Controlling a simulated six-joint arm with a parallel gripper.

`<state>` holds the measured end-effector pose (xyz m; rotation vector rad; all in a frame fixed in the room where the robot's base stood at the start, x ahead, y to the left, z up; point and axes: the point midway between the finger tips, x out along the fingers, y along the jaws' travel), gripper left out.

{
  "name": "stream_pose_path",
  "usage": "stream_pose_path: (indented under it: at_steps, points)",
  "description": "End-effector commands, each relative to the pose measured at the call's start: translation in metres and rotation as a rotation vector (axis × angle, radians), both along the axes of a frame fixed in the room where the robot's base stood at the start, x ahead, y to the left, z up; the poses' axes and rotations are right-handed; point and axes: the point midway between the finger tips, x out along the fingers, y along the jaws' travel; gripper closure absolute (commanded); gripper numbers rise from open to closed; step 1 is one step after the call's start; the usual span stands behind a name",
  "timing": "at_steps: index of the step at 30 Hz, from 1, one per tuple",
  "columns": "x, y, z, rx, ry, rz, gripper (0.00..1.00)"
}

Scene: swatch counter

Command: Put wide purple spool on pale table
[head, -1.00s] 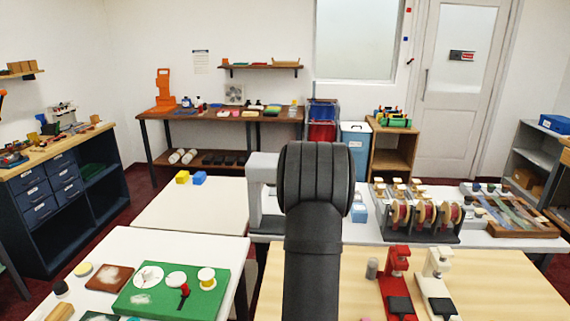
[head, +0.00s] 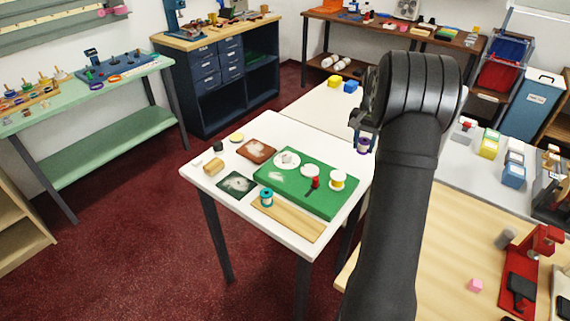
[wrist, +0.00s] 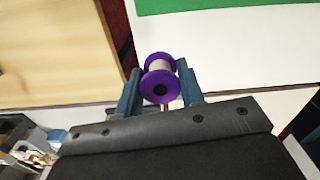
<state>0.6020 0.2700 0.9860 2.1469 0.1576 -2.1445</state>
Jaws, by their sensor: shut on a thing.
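The wide purple spool (head: 362,145) has purple flanges and a pale wound middle. My gripper (head: 362,138) is shut on it and holds it up near the right edge of the white, pale table (head: 325,146). In the wrist view, the purple spool (wrist: 160,80) sits between the two blue-grey fingers of my gripper (wrist: 159,72). The white table (wrist: 220,45) shows below and beyond it there. My arm hides part of the area right of this table in the head view.
A green board (head: 330,200) with discs and a white-yellow spool (head: 338,180) covers much of the white table. A teal spool (head: 266,197) stands near a wooden strip (head: 290,222). Bare tabletop shows along the back edge. A wooden-topped table (head: 440,270) lies right.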

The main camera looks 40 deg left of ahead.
Motion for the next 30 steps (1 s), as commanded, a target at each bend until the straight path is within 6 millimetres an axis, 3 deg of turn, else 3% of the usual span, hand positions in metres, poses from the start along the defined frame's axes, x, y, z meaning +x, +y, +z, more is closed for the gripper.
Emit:
stream_pose_path:
  at_steps: [3,7,21,30]
  points:
    - [-0.004,0.020,0.008,0.000,0.000,0.011,0.86]
    - [-0.006,0.037,0.004,-0.001,0.003,0.015,0.86]
    - [-0.013,0.131,-0.053,-0.001,0.002,0.014,0.86]
    - [-0.013,0.141,-0.072,-0.001,0.003,0.012,0.86]
